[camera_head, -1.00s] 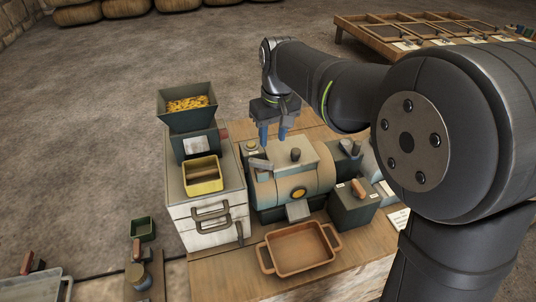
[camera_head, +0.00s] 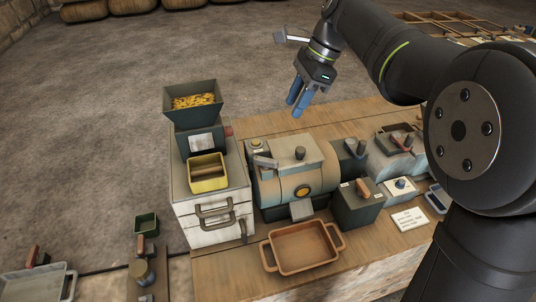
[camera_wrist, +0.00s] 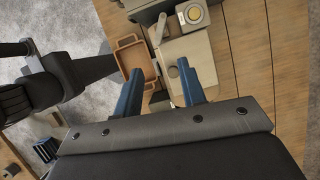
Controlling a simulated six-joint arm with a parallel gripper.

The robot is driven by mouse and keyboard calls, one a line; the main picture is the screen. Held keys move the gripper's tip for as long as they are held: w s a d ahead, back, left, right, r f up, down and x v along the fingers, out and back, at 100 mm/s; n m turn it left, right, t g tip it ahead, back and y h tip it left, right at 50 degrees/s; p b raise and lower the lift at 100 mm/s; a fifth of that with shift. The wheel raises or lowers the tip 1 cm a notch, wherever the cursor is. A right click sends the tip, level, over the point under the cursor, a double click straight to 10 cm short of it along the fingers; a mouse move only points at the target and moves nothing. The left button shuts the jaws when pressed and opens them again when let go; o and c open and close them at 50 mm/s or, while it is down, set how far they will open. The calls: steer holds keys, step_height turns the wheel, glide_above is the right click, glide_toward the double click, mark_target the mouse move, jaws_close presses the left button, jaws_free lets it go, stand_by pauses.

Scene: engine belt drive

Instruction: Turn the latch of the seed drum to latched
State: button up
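The seed drum (camera_head: 295,183) is a pale, weathered cylinder lying in a dark cradle on the wooden bench. A small grey lever, seemingly its latch (camera_head: 265,162), lies near the left end of its top; it also shows near the top of the wrist view (camera_wrist: 161,29). A round button with a yellow centre (camera_head: 256,145) sits beside it. A dark knob (camera_head: 300,153) stands on the drum's lid. My gripper (camera_head: 297,103) is in the air above and behind the drum, clear of the latch. Its blue fingers (camera_wrist: 160,90) are apart with nothing held between them.
A cabinet (camera_head: 213,222) with a yellow tray (camera_head: 206,185) and a grain hopper (camera_head: 193,103) stands left of the drum. A brown tray (camera_head: 302,249) lies in front. A dark box with an orange handle (camera_head: 357,205) stands at right. The bench behind the drum is clear.

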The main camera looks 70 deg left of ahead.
mark_target(266, 159)
steer(key=x, duration=1.7)
steer(key=shift+f, duration=0.2)
